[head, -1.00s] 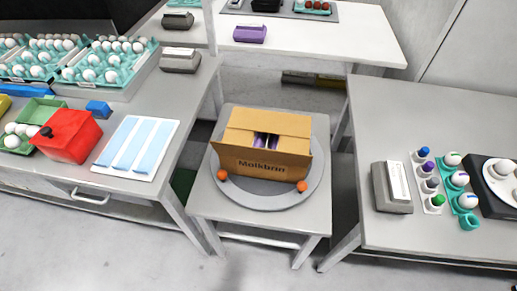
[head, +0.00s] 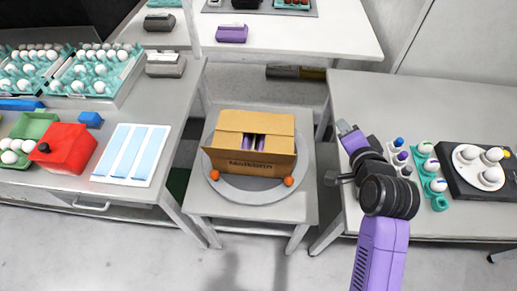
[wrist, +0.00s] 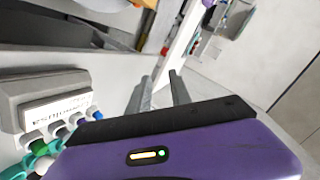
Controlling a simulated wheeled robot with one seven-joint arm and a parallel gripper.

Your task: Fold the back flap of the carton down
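The brown carton (head: 248,163) stands on a round grey turntable in the head view. The back flap (head: 257,121) is raised along the far edge. My gripper (head: 342,125) is to the right of the carton, apart from it, above the left edge of the right table. In the wrist view the two fingers of my gripper (wrist: 160,76) stand apart with nothing between them. I cannot make out the carton in the wrist view.
Two orange balls (head: 289,181) sit at the turntable's front rim (head: 238,193). The right table (head: 440,105) holds a grey labelled device (wrist: 42,100), small coloured-top bottles and egg holders near my arm. The left table holds a red box (head: 70,148) and egg trays.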

